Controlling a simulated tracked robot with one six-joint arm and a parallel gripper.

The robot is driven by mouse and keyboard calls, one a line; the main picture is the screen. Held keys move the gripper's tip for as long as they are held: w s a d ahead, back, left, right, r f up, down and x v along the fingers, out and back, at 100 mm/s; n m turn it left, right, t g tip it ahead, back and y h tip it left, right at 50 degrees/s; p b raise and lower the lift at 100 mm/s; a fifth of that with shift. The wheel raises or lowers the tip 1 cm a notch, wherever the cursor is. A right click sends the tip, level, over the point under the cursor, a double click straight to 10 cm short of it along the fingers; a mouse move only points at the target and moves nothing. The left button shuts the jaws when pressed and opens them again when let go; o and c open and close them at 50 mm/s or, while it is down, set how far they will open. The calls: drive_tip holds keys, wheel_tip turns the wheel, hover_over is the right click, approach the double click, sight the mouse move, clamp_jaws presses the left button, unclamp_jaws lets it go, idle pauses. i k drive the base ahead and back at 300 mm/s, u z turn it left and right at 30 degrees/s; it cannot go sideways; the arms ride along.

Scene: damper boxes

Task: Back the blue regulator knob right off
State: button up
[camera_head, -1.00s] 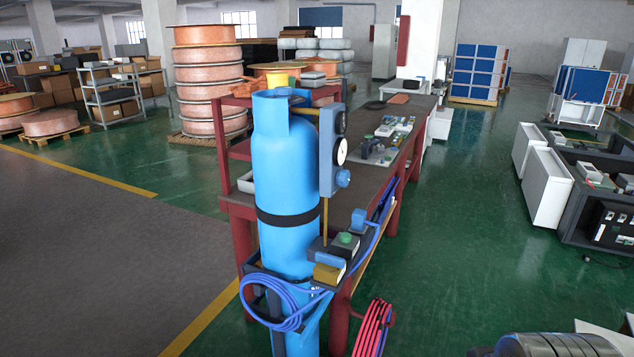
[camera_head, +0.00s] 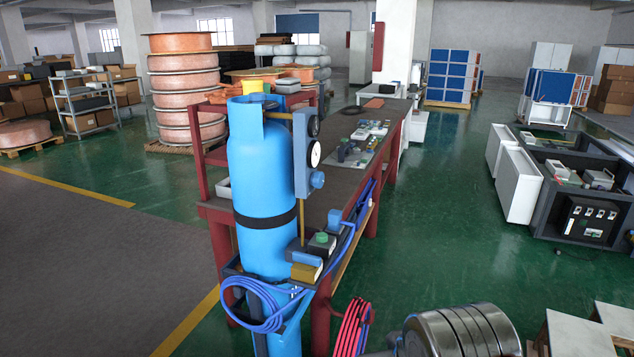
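The blue regulator knob (camera_head: 317,180) sits low on the right side of a blue regulator panel (camera_head: 301,150), below two round gauges (camera_head: 313,154). The panel is beside the upper part of a tall blue gas cylinder (camera_head: 262,170) with a black strap round it. How far the knob is turned cannot be told. My gripper does not show in this view.
A long workbench (camera_head: 345,180) with red legs stands behind the cylinder. Blue hose (camera_head: 262,305) hangs coiled at the cylinder's front, and a red hose coil (camera_head: 352,328) is low beside it. A metal drum (camera_head: 462,330) is at bottom right.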

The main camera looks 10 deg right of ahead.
sight(317, 180)
drive_tip(key=z, duration=0.05)
drive_tip(key=i, duration=1)
drive_tip(key=u, duration=0.5)
drive_tip(key=k, duration=0.85)
drive_tip(key=z, duration=0.35)
drive_tip(key=i, duration=0.25)
drive_tip(key=u, duration=0.05)
